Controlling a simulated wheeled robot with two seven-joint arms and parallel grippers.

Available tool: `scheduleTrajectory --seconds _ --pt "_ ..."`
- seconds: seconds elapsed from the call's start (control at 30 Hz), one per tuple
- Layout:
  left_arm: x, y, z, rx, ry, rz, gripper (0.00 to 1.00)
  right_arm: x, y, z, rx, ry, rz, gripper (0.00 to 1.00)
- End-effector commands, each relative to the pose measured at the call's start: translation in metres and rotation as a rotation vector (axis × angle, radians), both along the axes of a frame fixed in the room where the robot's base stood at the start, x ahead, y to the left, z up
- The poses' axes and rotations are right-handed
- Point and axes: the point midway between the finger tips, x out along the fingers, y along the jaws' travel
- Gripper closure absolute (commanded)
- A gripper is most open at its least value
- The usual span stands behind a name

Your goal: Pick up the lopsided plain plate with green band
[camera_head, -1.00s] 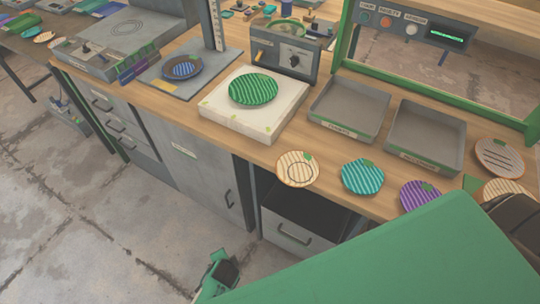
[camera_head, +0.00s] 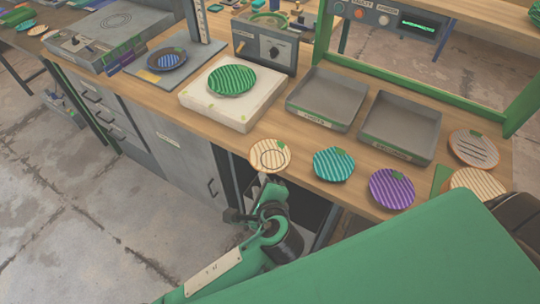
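Several striped plates, most with a small green patch at the rim, lie along the bench. I cannot tell for sure which is the lopsided plain one with the green band. A cream striped plate (camera_head: 270,156) with a ring mark and a green patch lies at the bench's front edge. My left gripper (camera_head: 262,182) is just below and in front of this plate, near its front rim; the fingers are small and partly hidden, so contact and opening are unclear. A green striped plate (camera_head: 232,80) lies on a white block (camera_head: 216,110). My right gripper is not in view.
Teal (camera_head: 334,163) and purple (camera_head: 392,188) plates lie to the right along the front edge. A blue-centred dark dish (camera_head: 167,60) stands on a grey base.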

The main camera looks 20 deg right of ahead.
Motion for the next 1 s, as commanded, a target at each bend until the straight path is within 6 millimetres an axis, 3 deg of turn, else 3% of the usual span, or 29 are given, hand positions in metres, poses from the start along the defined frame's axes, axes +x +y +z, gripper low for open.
scheduleTrajectory --seconds 0.1,0.37,0.7,0.97,1.0 --pt "0.016 -0.002 -0.008 0.002 -0.001 0.0 0.71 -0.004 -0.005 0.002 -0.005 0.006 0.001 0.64" --pt "0.031 -0.007 -0.015 0.0 -0.001 0.0 0.71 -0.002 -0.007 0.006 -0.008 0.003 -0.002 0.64" --pt "0.066 -0.016 -0.035 0.0 0.0 0.0 0.71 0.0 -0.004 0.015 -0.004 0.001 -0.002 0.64" --pt "0.068 -0.017 -0.037 -0.002 0.001 -0.001 0.71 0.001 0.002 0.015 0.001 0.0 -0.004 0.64" --pt "0.068 -0.017 -0.037 -0.002 0.001 -0.001 0.75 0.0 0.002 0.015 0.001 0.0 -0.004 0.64"
